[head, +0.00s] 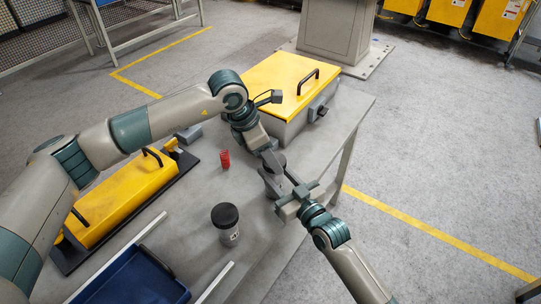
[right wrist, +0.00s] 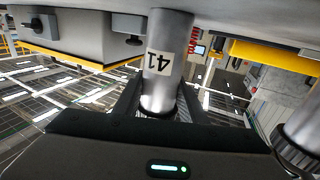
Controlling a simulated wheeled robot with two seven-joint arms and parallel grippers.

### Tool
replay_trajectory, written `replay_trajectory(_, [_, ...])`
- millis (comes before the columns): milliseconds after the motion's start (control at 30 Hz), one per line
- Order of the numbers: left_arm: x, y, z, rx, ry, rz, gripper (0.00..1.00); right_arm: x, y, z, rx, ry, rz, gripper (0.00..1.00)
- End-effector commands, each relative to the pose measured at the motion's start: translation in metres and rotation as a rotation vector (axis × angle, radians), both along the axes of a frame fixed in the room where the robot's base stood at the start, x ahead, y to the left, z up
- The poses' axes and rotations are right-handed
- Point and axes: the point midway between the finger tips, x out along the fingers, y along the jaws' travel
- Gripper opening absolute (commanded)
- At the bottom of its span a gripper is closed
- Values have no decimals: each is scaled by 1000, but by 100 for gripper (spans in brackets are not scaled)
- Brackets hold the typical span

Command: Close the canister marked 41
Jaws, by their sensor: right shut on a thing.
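The canister marked 41 (right wrist: 168,60) is a silver cylinder, and its label appears upside down in the right wrist view. My right gripper (head: 279,192) is shut on it from the right, with a finger on each side of the body. In the head view, the arms largely cover this canister, and whether a lid is on it cannot be told. My left gripper (head: 272,157) points down close above the canister, beside a dark round shape. Its fingers and anything between them are too small and overlapped to read.
A yellow-lidded case (head: 290,85) is at the back, a yellow-covered unit (head: 125,198) at left. A blue tray (head: 135,280) lies in front.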

Motion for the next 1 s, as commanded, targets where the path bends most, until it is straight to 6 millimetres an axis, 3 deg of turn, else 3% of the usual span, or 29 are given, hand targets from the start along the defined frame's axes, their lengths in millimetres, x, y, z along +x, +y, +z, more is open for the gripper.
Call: replay_trajectory(1000, [0, 0, -11, 0, -1, -4, 28, 0, 0, 0, -1, -1, 0, 0])
